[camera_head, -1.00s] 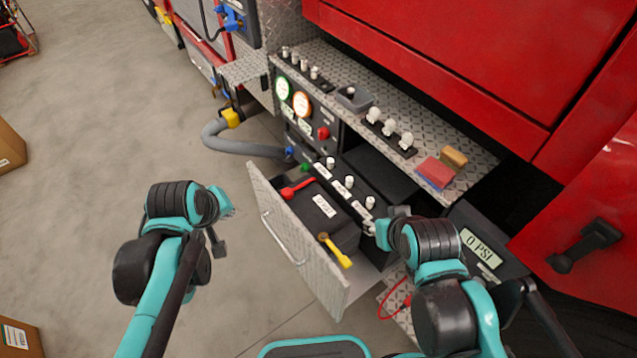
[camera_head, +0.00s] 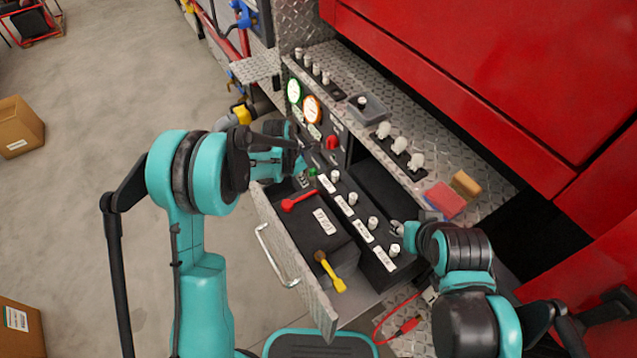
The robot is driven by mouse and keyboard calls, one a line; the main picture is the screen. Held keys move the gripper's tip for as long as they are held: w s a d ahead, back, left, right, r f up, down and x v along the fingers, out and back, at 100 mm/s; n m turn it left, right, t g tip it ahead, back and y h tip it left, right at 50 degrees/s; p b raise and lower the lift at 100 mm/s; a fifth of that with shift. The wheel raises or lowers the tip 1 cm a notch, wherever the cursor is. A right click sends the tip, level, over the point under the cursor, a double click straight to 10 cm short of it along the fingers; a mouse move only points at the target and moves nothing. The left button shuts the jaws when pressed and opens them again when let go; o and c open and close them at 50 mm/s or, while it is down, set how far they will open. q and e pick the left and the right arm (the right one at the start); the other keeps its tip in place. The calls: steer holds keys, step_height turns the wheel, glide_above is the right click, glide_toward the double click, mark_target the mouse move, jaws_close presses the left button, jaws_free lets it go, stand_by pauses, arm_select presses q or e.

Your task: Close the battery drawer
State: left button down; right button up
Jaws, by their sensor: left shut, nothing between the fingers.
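The battery drawer (camera_head: 296,266) stands pulled out of the bumper, its diamond-plate front and bar handle (camera_head: 274,255) facing lower left. Inside is a black battery (camera_head: 308,228) with a red clamp (camera_head: 299,200) and a yellow-handled brush-like tool (camera_head: 330,272). My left gripper (camera_head: 297,163) is shut and empty, above the drawer's far end and close to the gauge panel. I cannot tell whether it touches the panel. My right gripper (camera_head: 398,230) is at the right end of the valve-knob row; its fingers are too small and partly hidden to read.
The gauge panel (camera_head: 303,104) and a row of labelled white knobs (camera_head: 352,199) sit behind the drawer. A shelf (camera_head: 430,160) above holds a red sponge (camera_head: 444,199) and a tan block (camera_head: 466,184). A red cable clip (camera_head: 408,325) lies at lower right.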

mark_target(319, 195)
arm_select(q)
steer(key=b+x, duration=0.3)
steer(key=x, duration=0.7)
steer(key=shift+s+a+b, duration=0.1)
steer(key=shift+b, duration=0.3)
steer(key=w+d, duration=0.1)
steer(key=d+b, duration=0.1)
steer(key=shift+w+d+r, duration=0.15)
steer(key=shift+w+d, duration=0.25)
steer(key=shift+w+d+r, duration=0.1)
steer(key=shift+w+d, duration=0.15)
steer(key=shift+d, duration=0.1)
